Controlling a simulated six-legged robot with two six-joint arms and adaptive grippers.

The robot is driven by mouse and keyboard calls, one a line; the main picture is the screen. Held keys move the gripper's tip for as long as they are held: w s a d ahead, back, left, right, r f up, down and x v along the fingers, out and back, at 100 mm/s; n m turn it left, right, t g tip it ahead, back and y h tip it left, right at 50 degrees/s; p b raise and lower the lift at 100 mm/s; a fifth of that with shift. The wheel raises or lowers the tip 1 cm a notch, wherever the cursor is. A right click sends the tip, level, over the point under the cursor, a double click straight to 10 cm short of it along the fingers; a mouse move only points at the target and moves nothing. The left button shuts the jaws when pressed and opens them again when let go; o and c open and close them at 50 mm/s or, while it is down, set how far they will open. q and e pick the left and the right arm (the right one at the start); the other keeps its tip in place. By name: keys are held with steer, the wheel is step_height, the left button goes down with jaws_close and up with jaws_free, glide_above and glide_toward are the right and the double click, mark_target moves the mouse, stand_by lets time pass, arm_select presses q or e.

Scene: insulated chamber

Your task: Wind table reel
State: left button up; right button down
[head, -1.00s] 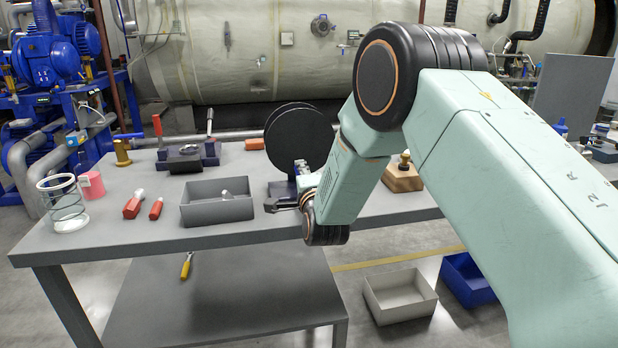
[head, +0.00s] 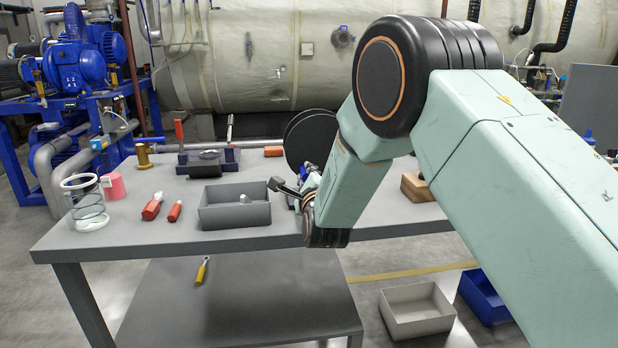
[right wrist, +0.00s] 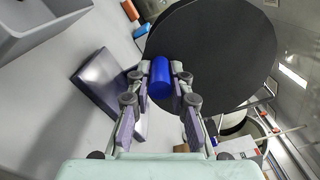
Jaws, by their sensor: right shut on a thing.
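The table reel (head: 306,140) has two dark round discs and stands on the grey table (head: 120,240), partly hidden behind my right arm. In the right wrist view the reel's large dark disc (right wrist: 225,55) fills the upper middle. My right gripper (head: 308,180) is low in front of the reel. In the right wrist view its fingers are shut on a blue cylindrical handle (right wrist: 160,75) in front of the disc. The handle's joint to the reel is hidden. A dark flat slab (right wrist: 104,83) lies left of the fingers. My left gripper is not in view.
A grey open bin (head: 235,217) stands left of the reel. Further left are red-handled tools (head: 152,206), a pink cup (head: 113,186) and a wire-sided cylinder (head: 87,203). A wooden block (head: 415,187) is right of my arm. Table space in front of the bin is clear.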

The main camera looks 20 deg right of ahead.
stand_by(0.4)
steer(key=c, duration=1.2)
jaws_free()
steer(key=shift+s, duration=0.1)
steer(key=v, duration=1.2)
steer(key=shift+a, duration=0.1)
